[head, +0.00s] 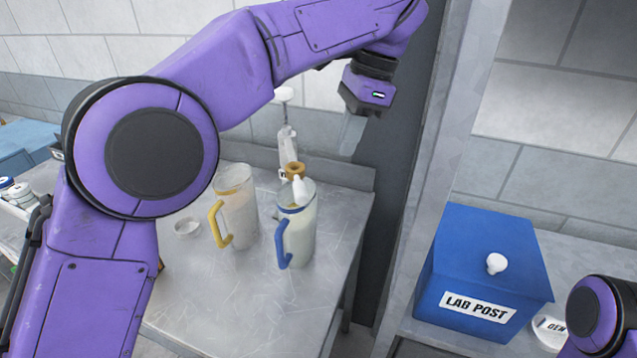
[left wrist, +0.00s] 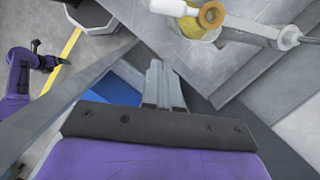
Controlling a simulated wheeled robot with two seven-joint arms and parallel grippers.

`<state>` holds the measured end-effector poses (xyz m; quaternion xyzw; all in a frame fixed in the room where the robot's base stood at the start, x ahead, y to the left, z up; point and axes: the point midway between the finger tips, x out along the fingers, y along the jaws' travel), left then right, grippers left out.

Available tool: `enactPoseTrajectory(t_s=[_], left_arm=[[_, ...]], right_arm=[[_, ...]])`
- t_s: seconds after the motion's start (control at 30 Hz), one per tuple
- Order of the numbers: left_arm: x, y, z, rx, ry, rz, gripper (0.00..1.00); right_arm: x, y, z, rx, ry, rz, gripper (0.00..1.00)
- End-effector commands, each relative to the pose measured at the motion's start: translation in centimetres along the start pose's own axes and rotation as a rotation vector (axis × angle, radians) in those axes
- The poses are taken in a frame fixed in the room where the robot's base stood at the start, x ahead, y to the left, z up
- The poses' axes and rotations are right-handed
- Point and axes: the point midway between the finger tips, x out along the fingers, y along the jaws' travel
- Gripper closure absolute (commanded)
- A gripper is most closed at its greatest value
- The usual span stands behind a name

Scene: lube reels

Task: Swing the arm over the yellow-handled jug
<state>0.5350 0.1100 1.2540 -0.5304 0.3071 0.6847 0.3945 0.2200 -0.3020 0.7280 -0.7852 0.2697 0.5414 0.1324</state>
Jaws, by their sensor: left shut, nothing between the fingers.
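The yellow-handled jug (head: 238,208) stands upright on the metal table. The blue-handled jug (head: 299,238) stands just to its right. The swing arm (head: 287,137) has a brass fitting (head: 295,170) and a white nozzle (head: 300,190), which sits over the mouth of the blue-handled jug. In the left wrist view the swing arm (left wrist: 287,38) and brass fitting (left wrist: 210,15) show at the top right. My left gripper (head: 351,135) is shut and empty, right of the swing arm and apart from it; its fingers (left wrist: 163,85) also show in the wrist view. My right gripper's jaws are too small to read.
A small round dish (head: 187,228) lies left of the jugs. A blue LAB POST box (head: 490,262) stands on a surface at the right, beyond a grey upright post (head: 430,160). The front of the metal table (head: 260,305) is clear.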

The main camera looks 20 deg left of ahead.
Motion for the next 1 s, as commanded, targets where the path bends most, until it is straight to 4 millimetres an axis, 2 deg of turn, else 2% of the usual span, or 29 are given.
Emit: enactPoseTrajectory(t_s=[0.03, 0.27, 0.33, 0.5, 1.0], left_arm=[[1.7, 0.1, -0.1, 0.002, 0.001, 0.003, 1.00], [6.2, 0.1, 0.1, 0.001, 0.002, 0.002, 1.00], [6.3, 0.0, 1.4, -0.001, 0.003, 0.001, 1.00], [7.4, 0.0, 3.0, 0.000, 0.001, 0.000, 1.00], [7.8, -0.1, 3.4, 0.007, 0.002, -0.002, 1.00]], right_arm=[[1.1, -0.1, 0.4, 0.000, 0.000, 0.000, 0.02], [1.7, -0.1, 0.7, 0.000, 0.000, 0.000, 0.02], [1.2, -0.1, 0.5, 0.000, 0.000, 0.000, 0.02], [0.9, -0.1, 0.4, 0.000, 0.000, 0.000, 0.02], [0.8, -0.1, 0.3, 0.000, 0.000, 0.000, 0.02]])
